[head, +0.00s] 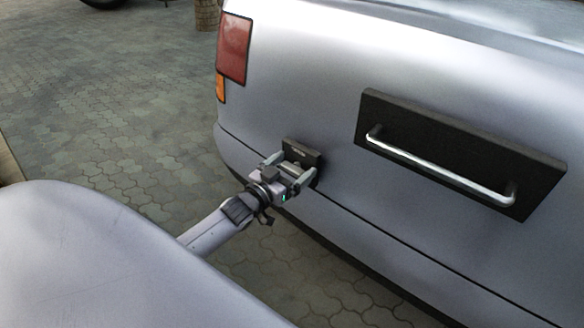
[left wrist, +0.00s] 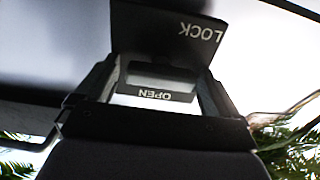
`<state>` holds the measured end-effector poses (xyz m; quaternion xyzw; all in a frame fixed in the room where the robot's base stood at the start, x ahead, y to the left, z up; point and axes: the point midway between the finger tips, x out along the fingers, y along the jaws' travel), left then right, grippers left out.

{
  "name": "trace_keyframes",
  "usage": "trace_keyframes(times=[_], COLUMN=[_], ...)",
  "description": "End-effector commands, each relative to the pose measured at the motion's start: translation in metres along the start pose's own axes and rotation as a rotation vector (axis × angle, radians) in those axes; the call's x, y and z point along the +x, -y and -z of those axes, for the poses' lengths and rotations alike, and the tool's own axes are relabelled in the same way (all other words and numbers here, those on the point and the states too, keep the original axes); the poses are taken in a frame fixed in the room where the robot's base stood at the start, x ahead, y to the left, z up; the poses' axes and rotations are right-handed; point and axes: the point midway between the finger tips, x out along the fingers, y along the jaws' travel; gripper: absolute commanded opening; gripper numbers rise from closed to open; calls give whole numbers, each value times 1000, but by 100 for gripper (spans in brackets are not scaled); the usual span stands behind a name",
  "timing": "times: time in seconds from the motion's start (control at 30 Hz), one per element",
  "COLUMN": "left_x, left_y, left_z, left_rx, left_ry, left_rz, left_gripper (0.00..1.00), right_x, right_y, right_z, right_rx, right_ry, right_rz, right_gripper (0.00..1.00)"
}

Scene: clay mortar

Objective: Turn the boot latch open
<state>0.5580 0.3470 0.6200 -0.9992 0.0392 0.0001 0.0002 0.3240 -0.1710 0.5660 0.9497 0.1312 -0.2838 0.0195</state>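The boot latch has a small dark plate (head: 302,150) low on the back of a silver car, left of the long handle. In the left wrist view the black plate (left wrist: 160,32) bears the word LOCK, and a dark part lower down (left wrist: 160,84) bears the word OPEN, upside down. My left gripper (head: 288,166) is at the plate, its two fingers spread apart. In the left wrist view the fingers (left wrist: 158,88) stand on either side of the OPEN part; I cannot tell whether they touch it. The turning piece is largely hidden by the gripper. My right gripper is out of view.
A black panel with a chrome bar handle (head: 440,167) is on the boot to the right. A red tail light (head: 233,48) is at the car's corner. Paved ground (head: 110,120) lies open to the left. The bumper (head: 370,235) juts below the latch.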

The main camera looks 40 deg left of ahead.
Motion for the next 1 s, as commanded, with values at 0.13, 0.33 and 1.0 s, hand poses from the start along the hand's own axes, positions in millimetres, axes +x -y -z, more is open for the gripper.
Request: trace_keyframes(times=[0.13, 0.33, 1.0], left_x=[0, 0, 0], left_y=[0, 0, -4], left_z=[0, 0, 0], left_rx=[-1, 3, 412], left_ry=[0, 0, 0], left_rz=[0, 0, 0], left_gripper=[47, 44, 44], right_x=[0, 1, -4], right_y=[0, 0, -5], right_z=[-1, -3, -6], right_rx=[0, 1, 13], right_ry=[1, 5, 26], right_rz=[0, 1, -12], right_gripper=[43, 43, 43])
